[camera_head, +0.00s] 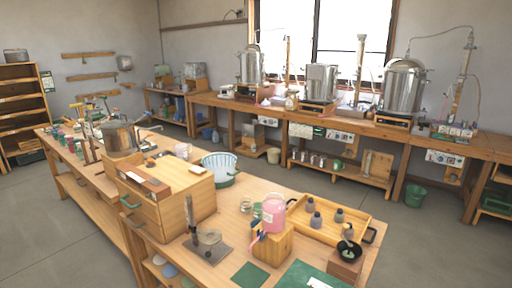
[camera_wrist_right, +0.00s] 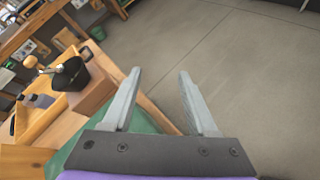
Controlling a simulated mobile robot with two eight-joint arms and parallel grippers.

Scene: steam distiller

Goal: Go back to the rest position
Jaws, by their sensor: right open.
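My right gripper (camera_wrist_right: 158,100) shows in the right wrist view with its two grey fingers apart and nothing between them. It is above the edge of the wooden table, with the grey floor behind its fingers. A green mat (camera_wrist_right: 112,150) lies partly hidden under the gripper. Neither gripper shows in the head view, and my left gripper is in no view.
The near workbench (camera_head: 218,272) holds a wooden tray (camera_head: 300,233) with small bottles, a pink jar (camera_head: 273,213), a wooden drawer box (camera_head: 160,205) and a black bowl (camera_head: 349,250) on a block. Open floor (camera_head: 440,245) lies to the right. Metal stills (camera_head: 403,90) stand on the back bench.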

